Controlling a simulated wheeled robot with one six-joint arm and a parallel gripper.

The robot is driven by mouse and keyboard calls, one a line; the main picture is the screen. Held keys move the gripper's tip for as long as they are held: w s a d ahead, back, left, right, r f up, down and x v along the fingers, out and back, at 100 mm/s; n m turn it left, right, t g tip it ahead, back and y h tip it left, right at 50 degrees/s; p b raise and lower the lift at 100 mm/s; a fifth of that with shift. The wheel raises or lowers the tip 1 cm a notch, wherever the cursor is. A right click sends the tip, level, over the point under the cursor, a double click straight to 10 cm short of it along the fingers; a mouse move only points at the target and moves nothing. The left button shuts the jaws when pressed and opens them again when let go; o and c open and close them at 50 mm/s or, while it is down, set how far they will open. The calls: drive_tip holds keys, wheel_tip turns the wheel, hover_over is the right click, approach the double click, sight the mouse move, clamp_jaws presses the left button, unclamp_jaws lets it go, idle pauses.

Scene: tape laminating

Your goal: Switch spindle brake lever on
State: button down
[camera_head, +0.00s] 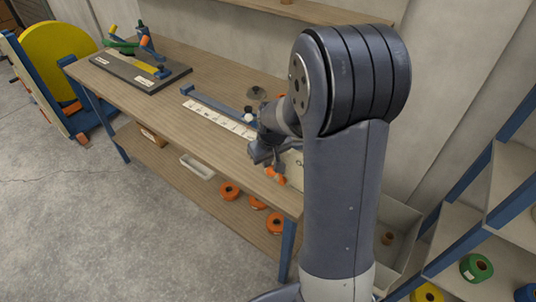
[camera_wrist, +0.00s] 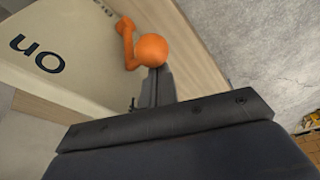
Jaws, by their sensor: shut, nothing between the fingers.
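The brake lever shows an orange ball knob (camera_wrist: 152,51) on a short orange arm in the wrist view. It stands beside a pale rounded plate (camera_wrist: 70,35) with dark lettering that looks like "on". My gripper (camera_wrist: 154,84) is shut and empty, its fingertips right at the knob's lower side; I cannot tell whether they touch. In the head view my gripper (camera_head: 262,157) is over the bench's right front edge, with orange parts (camera_head: 272,173) just below it. The lever's pivot is not clear, and my arm hides much of the plate there.
The wooden bench (camera_head: 190,90) carries a blue bar with a white strip (camera_head: 215,115) and a dark board (camera_head: 140,70). Orange rolls (camera_head: 229,190) and a white tray (camera_head: 197,166) lie on the lower shelf. A rack with tape rolls (camera_head: 476,267) stands right. The floor at left front is open.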

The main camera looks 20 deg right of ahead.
drive_tip(key=shift+f+b, duration=0.15)
drive_tip(key=shift+b, duration=0.35)
drive_tip(key=shift+s+d+t+y+b, duration=0.35)
drive_tip(key=shift+t+b, duration=0.15)
drive_tip(key=shift+b, duration=0.55)
drive_tip(key=shift+s+b, duration=0.1)
drive_tip(key=shift+b, duration=0.2)
drive_tip(key=s+t+b, duration=0.1)
drive_tip(key=b, duration=0.3)
drive_tip(key=shift+d+y+b, duration=0.35)
drive_tip(key=shift+d+b, duration=0.05)
drive_tip(key=s+d+t+b, duration=0.1)
drive_tip(key=b, duration=0.3)
drive_tip(key=s+d+y+b, duration=0.1)
drive_tip(key=s+b, duration=0.1)
drive_tip(key=b, duration=0.2)
drive_tip(key=s+d+t+b, duration=0.1)
drive_tip(key=s+b, duration=0.1)
drive_tip(key=b, duration=0.3)
drive_tip(key=shift+d+f+t+y, duration=0.2)
drive_tip(key=shift+t+y, duration=0.1)
drive_tip(key=shift+y, duration=0.1)
drive_tip(key=shift+s+f, duration=0.1)
